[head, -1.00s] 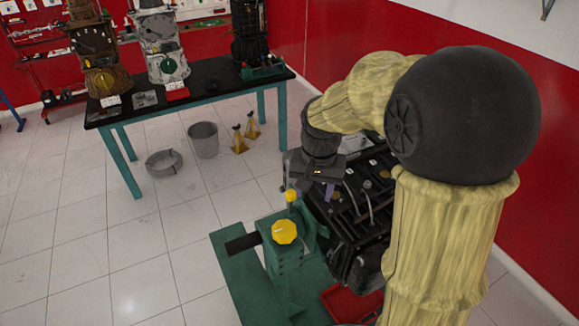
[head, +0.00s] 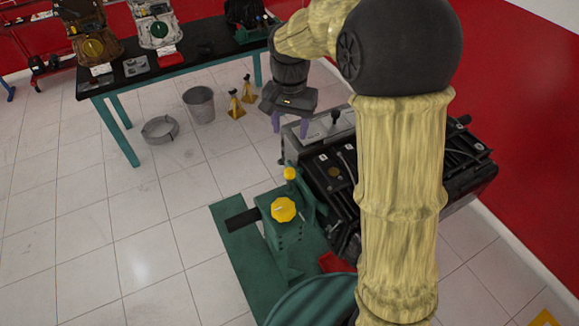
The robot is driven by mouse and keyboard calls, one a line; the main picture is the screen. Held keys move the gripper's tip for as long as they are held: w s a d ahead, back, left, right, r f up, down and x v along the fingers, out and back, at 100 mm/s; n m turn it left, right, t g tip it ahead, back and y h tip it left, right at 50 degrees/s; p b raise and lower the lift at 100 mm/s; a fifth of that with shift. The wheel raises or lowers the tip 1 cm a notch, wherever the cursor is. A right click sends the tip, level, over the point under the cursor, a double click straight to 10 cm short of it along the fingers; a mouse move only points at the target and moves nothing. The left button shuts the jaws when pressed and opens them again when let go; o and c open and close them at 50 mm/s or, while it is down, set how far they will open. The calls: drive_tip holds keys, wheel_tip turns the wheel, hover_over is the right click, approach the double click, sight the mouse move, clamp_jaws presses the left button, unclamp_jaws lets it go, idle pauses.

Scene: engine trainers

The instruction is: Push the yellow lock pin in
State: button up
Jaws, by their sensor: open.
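The yellow lock pin (head: 290,174) has a round knob and sticks up at the top of the green engine stand (head: 278,235). A larger yellow knob (head: 284,210) sits just below it on the same stand. My gripper (head: 291,122) hangs above and behind the pin in the picture, apart from it, over the far end of the engine. Its purple fingers point down, open, with nothing seen between them. My arm hides part of the engine.
The dark engine (head: 335,185) lies to the right of the pin. A black bench (head: 150,72) with several engine parts stands at the back left. The left floor is clear.

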sight(289, 170)
wheel_tip(289, 170, down, 16)
drive_tip(key=p, duration=0.4)
drive_tip(key=shift+r, duration=0.1)
drive_tip(key=shift+c, duration=0.4)
clamp_jaws()
